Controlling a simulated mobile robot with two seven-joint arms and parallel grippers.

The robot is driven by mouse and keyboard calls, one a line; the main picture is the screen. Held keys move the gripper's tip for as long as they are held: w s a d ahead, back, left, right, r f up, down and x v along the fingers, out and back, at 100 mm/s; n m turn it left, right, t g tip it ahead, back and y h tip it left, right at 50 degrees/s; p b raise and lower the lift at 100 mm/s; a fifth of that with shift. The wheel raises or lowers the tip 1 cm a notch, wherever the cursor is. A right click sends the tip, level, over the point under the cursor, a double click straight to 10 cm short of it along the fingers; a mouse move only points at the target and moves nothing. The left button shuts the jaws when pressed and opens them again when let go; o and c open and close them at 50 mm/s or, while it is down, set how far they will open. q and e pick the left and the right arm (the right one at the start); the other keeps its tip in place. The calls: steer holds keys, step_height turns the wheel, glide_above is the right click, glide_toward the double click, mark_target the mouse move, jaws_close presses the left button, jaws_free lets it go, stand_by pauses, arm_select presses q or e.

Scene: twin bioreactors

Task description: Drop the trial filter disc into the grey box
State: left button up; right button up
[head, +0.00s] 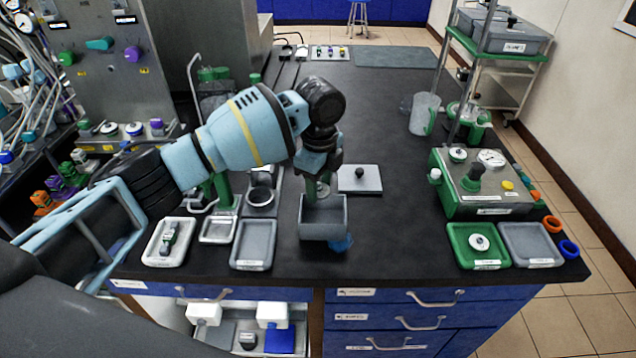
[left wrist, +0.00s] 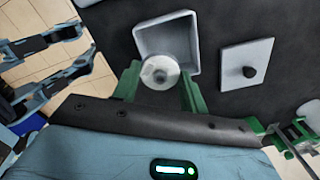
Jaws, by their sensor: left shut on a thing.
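My left gripper (head: 322,178) reaches down over the open grey box (head: 323,224), which stands near the front edge of the bench. In the left wrist view its green fingers (left wrist: 160,84) are shut on the pale round filter disc (left wrist: 160,72), which has a small hub in its middle. The disc overlaps the near part of the grey box (left wrist: 180,24) in that view and is held above it. In the head view the disc is mostly hidden under the gripper. The box interior that shows looks empty. My right gripper is not in view.
A flat grey lid (head: 362,180) with a dark knob lies behind the box. A grey tray (head: 252,262) is to the left. A green tray (head: 460,256) with a white disc and a green-grey instrument (head: 482,206) stand right.

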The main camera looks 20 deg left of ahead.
mark_target(319, 201)
arm_select(q)
steer(key=shift+f, duration=0.1)
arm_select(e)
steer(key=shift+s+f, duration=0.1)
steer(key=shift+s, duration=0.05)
